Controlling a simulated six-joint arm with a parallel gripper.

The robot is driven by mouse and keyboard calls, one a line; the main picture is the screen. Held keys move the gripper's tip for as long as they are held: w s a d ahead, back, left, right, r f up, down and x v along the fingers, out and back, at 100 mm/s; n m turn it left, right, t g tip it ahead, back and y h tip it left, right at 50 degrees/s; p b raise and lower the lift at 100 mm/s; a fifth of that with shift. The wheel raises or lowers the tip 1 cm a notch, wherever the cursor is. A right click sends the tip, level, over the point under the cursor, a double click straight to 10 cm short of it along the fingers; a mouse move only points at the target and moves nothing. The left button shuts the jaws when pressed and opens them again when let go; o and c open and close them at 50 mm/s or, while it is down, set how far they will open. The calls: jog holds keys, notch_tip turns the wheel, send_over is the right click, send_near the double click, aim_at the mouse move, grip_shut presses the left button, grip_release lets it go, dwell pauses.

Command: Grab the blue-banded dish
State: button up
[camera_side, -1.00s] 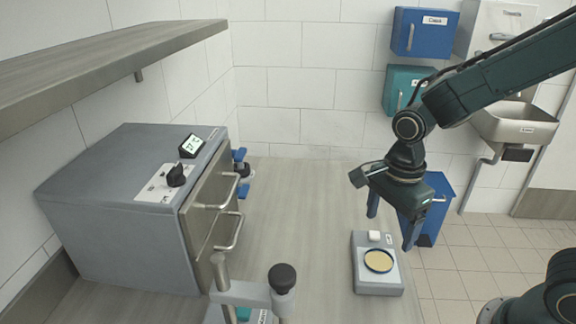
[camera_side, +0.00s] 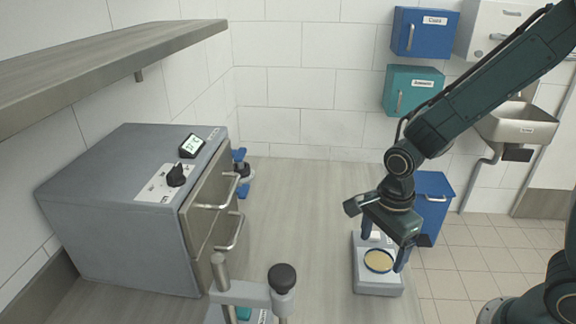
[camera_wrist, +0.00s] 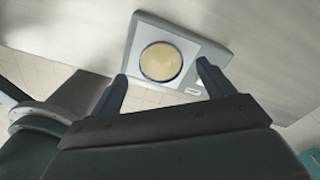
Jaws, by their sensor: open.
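The blue-banded dish (camera_side: 379,261) is round and shallow, with a tan filling and a dark blue rim. It sits on a grey scale-like device (camera_side: 378,284) on the bench. In the wrist view the dish (camera_wrist: 161,62) lies ahead of and between the two fingers, on the pale plate of the device (camera_wrist: 205,50). My gripper (camera_side: 384,252) is open and empty, with its blue fingers just above and beside the dish. In the wrist view the fingertips (camera_wrist: 162,72) are spread wider than the dish, and no contact is visible.
A large grey oven-like machine (camera_side: 130,220) with two handles stands at the left. A press-like stand with a black knob (camera_side: 282,278) is at the front centre. A blue bin (camera_side: 433,200) stands behind my gripper. The bench middle (camera_side: 300,210) is clear.

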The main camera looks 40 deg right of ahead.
aim_at(378, 259)
jog(key=shift+f, duration=1.55)
jog(key=c, duration=1.1)
jog(key=shift+w+r, duration=0.1)
jog(key=shift+r, duration=0.05)
jog(key=shift+c, duration=0.2)
notch_tip(378, 259, up, 20)
